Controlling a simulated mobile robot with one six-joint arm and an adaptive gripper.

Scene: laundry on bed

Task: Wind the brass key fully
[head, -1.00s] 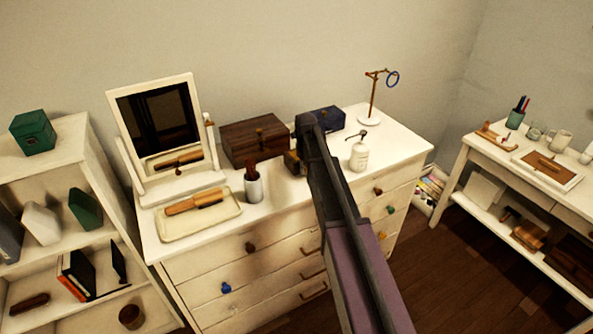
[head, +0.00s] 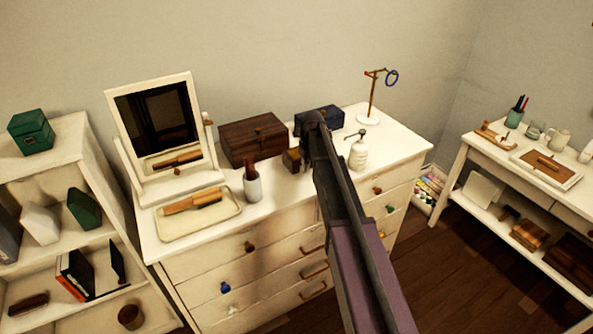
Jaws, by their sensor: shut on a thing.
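My arm reaches in from the lower right over the white dresser, and its end with my gripper (head: 313,128) is above the back middle of the dresser top. A small brown, brass-toned box (head: 292,160) stands just left of and below the arm's end. The brass key cannot be made out; the arm's end covers the spot beside the small box. My fingertips are mostly hidden behind my own wrist. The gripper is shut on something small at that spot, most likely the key.
On the dresser (head: 283,216) stand a tilting mirror (head: 155,115), a tray with a brush (head: 197,202), a cup (head: 252,186), a wooden box (head: 252,140), a dark blue box (head: 320,113), a pump bottle (head: 358,153) and a ring stand (head: 372,95). The front middle is clear.

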